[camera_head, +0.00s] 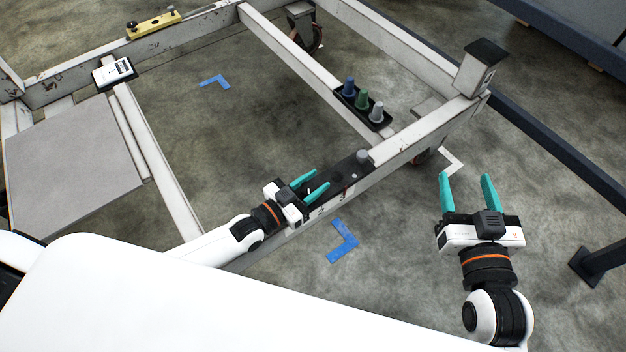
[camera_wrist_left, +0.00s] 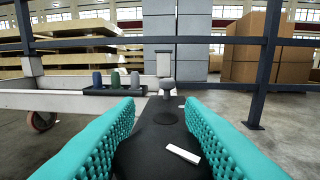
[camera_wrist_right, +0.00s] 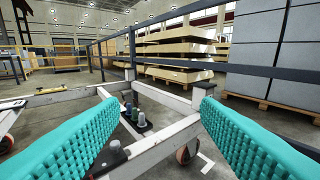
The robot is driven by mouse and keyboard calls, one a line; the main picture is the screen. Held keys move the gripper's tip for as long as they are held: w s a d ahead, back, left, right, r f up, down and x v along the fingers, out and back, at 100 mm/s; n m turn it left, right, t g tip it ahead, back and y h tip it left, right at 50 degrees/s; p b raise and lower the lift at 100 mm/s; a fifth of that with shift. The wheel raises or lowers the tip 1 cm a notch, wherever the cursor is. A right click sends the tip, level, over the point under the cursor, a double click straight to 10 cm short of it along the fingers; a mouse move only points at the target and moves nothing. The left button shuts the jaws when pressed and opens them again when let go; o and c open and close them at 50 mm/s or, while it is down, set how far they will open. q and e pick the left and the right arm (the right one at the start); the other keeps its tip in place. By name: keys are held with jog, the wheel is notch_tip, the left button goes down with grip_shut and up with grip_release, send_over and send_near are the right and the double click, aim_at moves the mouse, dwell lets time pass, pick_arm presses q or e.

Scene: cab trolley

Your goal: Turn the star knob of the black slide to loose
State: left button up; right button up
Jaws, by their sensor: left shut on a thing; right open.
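The black slide (camera_head: 345,168) lies along the top of the near white rail of the trolley. It also shows in the left wrist view, running away from me (camera_wrist_left: 170,122). My left gripper (camera_head: 312,182) is at the slide's near end, its teal fingers apart by the width of what they hold. A dark round knob (camera_wrist_left: 150,158) sits low between them, seemingly the star knob; its lobes cannot be made out. A short white mark (camera_wrist_left: 183,154) shows beside it. My right gripper (camera_head: 467,183) is open and empty, over the floor right of the trolley.
A grey-capped peg (camera_head: 362,157) stands at the slide's far end. A black holder (camera_head: 348,95) with blue, green and grey cones is on the cross rail. A corner post (camera_head: 478,70) rises at the right. A dark railing (camera_head: 560,150) runs beyond.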

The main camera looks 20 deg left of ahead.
jog(key=shift+s+d+f+g, duration=0.1)
jog(key=shift+f+g, duration=0.3)
jog(key=shift+f, duration=0.05)
pick_arm(q)
jog(key=o, duration=1)
jog(key=shift+s+a, duration=0.2)
jog(key=shift+s, duration=0.1)
jog(key=p+v, duration=0.2)
jog(key=v, duration=0.9)
jog(key=shift+s, duration=0.15)
pick_arm(e)
jog(key=s+d+f+g+h, duration=0.2)
jog(key=s+f+g, duration=0.3)
jog(key=f+g, duration=0.1)
jog(key=shift+d+f, duration=0.3)
jog(key=shift+f, duration=0.55)
pick_arm(q)
jog(key=shift+f, duration=0.1)
pick_arm(e)
jog(key=shift+s, duration=0.1)
